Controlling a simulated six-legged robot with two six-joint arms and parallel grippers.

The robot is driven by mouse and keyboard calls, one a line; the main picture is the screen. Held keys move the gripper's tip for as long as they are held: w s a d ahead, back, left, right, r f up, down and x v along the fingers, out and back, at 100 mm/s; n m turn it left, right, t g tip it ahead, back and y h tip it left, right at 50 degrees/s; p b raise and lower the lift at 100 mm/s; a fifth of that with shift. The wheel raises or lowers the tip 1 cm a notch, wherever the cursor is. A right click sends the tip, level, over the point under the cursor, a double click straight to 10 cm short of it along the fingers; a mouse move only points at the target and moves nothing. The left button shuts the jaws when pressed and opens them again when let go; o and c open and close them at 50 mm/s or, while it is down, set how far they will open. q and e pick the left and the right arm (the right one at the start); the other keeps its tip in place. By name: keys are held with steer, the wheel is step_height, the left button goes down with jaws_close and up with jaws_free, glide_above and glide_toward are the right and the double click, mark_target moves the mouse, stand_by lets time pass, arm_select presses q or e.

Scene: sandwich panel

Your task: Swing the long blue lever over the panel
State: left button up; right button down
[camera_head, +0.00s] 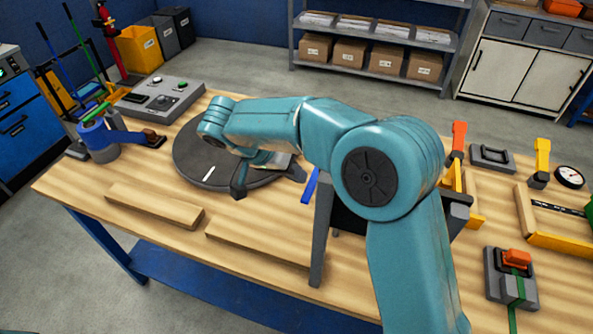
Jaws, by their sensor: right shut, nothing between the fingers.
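A blue bar (310,186), which looks like the end of the long blue lever, shows just left of my right arm's big joint. The rest of it is hidden behind my arm. A dark panel in a grey frame (322,232) stands behind and below that joint, mostly covered. My right gripper (240,188) points down over the front part of the dark round turntable (195,172), left of the blue bar and apart from it. It is shut and empty. My left gripper is not in view.
Two wooden strips (153,205) lie along the bench's front edge. A blue roll holder (98,140) and a grey control box (160,98) stand at the left. Orange (459,135) and yellow (542,150) handles, a gauge (570,177) and a grey clamp (511,275) crowd the right.

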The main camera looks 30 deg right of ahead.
steer(key=shift+s+d+f, duration=0.1)
steer(key=shift+d, duration=0.05)
steer(key=s+n+b, duration=0.1)
steer(key=b, duration=0.1)
steer(key=s+d+n+t+b, duration=0.1)
steer(key=b, duration=0.1)
steer(key=shift+d+f+b, duration=0.2)
steer(key=shift+f+b, duration=0.15)
steer(key=shift+s+d+r+n+t+b, duration=0.25)
steer(key=shift+s+d+n+b, duration=0.05)
steer(key=shift+s+d+b, duration=0.35)
steer(key=shift+s+d+r+n+t+b, duration=0.2)
steer(key=shift+s+d+n+t+b, duration=0.1)
steer(key=shift+s+d+b, duration=0.25)
steer(key=shift+s, duration=0.1)
steer(key=shift+w+a+p, duration=0.35)
steer(key=shift+w+a, duration=0.05)
steer(key=shift+w, duration=0.35)
